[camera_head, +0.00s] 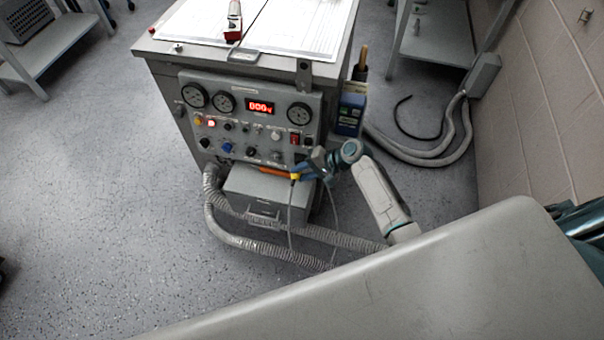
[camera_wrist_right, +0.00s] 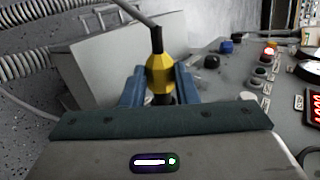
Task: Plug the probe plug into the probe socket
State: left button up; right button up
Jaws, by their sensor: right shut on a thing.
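My right gripper (camera_wrist_right: 160,88) is shut on the yellow probe plug (camera_wrist_right: 159,72) in the right wrist view. The plug has a black collar and a grey cable running up from it. In the head view the plug (camera_head: 295,177) is a small yellow spot at my right gripper (camera_head: 305,172), close in front of the lower right of the grey control panel (camera_head: 235,118). I cannot make out the probe socket, and I cannot tell whether the plug touches the panel. My left gripper is not in view.
The panel carries gauges, a red display (camera_head: 261,106) and several knobs. A grey box (camera_head: 262,196) sits below it, with ribbed hoses (camera_head: 240,240) on the floor. A blue meter (camera_head: 350,112) hangs on the cabinet's right side.

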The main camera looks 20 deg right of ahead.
jog(key=shift+w+d+f+b, duration=0.15)
jog(key=shift+w+d+b, duration=0.45)
jog(key=shift+w, duration=0.3)
jog(key=o, duration=1)
jog(key=s+p, duration=0.1)
jog(key=s+a+p, duration=0.1)
jog(key=shift+a+r+p, duration=0.1)
jog(key=shift+r+p, duration=0.2)
jog(key=shift+r, duration=0.05)
jog(key=shift+s+a+r+p, duration=0.1)
jog(key=shift+s+a+p, duration=0.65)
jog(key=shift+s+p, duration=0.25)
